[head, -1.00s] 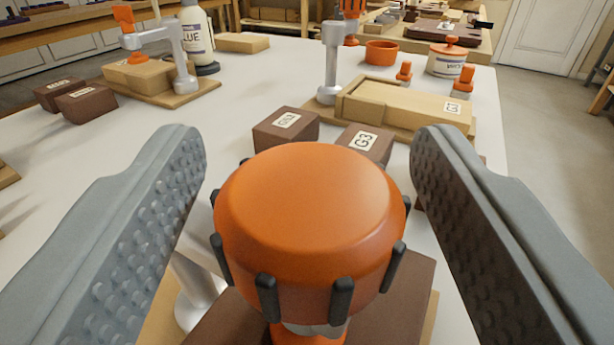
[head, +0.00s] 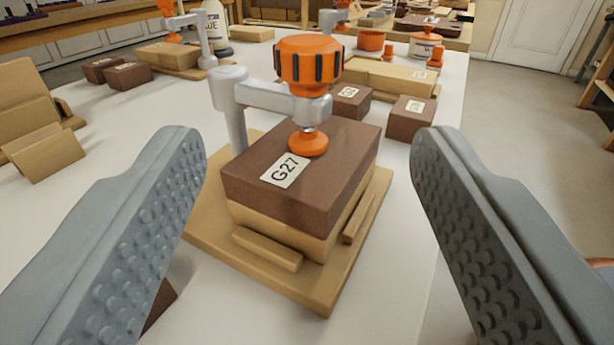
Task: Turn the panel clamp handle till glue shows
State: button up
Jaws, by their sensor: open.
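The clamp handle (head: 309,64) is an orange knob with dark ribs, on a grey clamp arm (head: 262,95) and post. Its orange foot (head: 308,143) rests on the dark brown upper panel (head: 335,160), labelled G27. A lighter wood panel (head: 280,230) lies under it, on a tan base board (head: 225,262). No glue shows at the visible seam between the panels. My gripper (head: 308,150) is open and empty. Its fingers stand wide apart in the near foreground, to either side of the clamp, and the knob is beyond them, not between the pads.
Brown blocks (head: 410,118) stand behind the clamp to the right. A second clamp (head: 190,40) with its boards is at the back left, near a glue bottle (head: 216,25). The white tabletop (head: 400,230) is bare at right.

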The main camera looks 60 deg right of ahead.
jog(key=shift+v, duration=1.75)
jog(key=shift+d, duration=0.2)
